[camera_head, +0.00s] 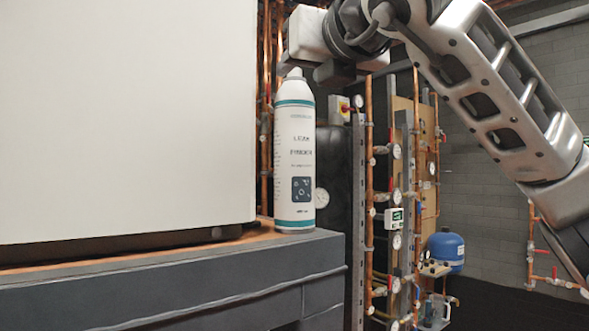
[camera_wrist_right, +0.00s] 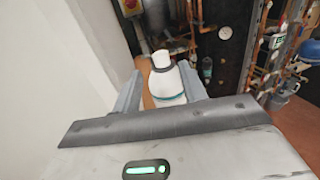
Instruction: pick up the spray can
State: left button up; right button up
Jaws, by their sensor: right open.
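The spray can (camera_head: 295,155) is white with teal bands and stands upright on the right end of a dark cabinet top (camera_head: 330,236). My right gripper (camera_head: 310,72) is above the can's top, its fingers pointing down around the cap level. In the right wrist view the can (camera_wrist_right: 168,84) shows between the two open fingers (camera_wrist_right: 160,92), with a gap on each side. I cannot tell from the pictures how far down the fingers reach. My left gripper is not in view.
A large white casing (camera_head: 120,110) stands on the cabinet close to the left of the can. Behind to the right are copper pipes with gauges (camera_head: 397,150) and a blue tank (camera_head: 446,251). Right of the cabinet's edge is open floor space.

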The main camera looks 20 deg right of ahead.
aim_at(297, 70)
jog(key=shift+w+r, duration=0.25)
jog(key=shift+w, duration=0.2)
jog(key=w, duration=0.1)
jog(key=w+p, duration=0.2)
jog(key=shift+w+r, duration=0.25)
jog(key=shift+w, duration=0.05)
jog(key=shift+w+a+f, duration=0.1)
jog(key=shift+w, duration=0.3)
grip_shut()
